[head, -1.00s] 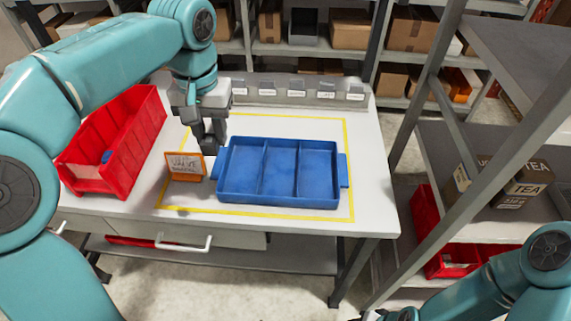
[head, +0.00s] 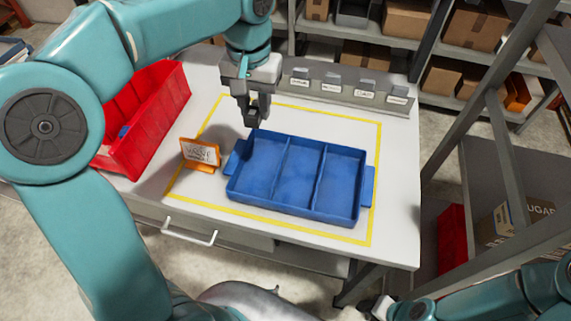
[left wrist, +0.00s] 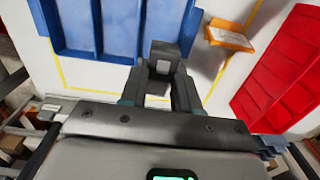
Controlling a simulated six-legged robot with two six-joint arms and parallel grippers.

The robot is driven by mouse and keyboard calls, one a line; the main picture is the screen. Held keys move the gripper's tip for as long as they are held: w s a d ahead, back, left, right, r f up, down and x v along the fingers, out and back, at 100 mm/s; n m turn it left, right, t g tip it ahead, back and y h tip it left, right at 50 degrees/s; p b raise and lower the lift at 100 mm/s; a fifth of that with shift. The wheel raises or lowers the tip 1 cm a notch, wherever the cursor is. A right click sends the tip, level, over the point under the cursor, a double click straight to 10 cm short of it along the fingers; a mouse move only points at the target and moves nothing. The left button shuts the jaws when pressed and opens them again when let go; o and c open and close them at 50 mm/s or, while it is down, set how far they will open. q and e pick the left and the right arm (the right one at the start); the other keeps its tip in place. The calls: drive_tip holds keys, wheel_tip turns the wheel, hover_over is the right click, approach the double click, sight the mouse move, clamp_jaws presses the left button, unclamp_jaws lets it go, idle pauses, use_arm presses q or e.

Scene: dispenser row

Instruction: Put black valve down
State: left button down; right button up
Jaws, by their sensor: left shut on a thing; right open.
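My left gripper (head: 252,108) is shut on a small dark block, the black valve (head: 252,119). It holds it by the back left corner of the blue tray (head: 290,207); I cannot tell how high. In the left wrist view the valve (left wrist: 165,58) sits between the two fingers. The tray has three compartments, all looking empty, and lies on the white table inside a yellow outline. An orange-framed sign (head: 200,154) stands left of the tray. My right gripper (head: 382,308) shows only in small part at the bottom edge.
A red bin (head: 155,135) with a blue thing inside stands at the left. A grey dispenser row (head: 345,87) with labels runs along the table's back edge. A metal shelf rack (head: 500,160) stands at the right. The table is clear right of the tray.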

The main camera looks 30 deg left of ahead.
use_arm(q)
hover_over(261, 169)
wheel_tip(261, 169, down, 14)
drive_tip(key=shift+s+r, duration=0.1)
drive_tip(key=shift+s, duration=0.05)
drive_tip(key=f, duration=0.3)
drive_tip(key=shift+w+f, duration=0.25)
drive_tip(key=shift+f, duration=0.15)
drive_tip(key=shift+s+f, duration=0.1)
drive_tip(key=shift+f, duration=0.15)
drive_tip(key=shift+f+b, duration=0.25)
drive_tip(key=shift+b, duration=0.1)
drive_tip(key=c, duration=0.9)
unclamp_jaws()
drive_tip(key=shift+r, duration=0.1)
drive_tip(key=shift+o, duration=0.5)
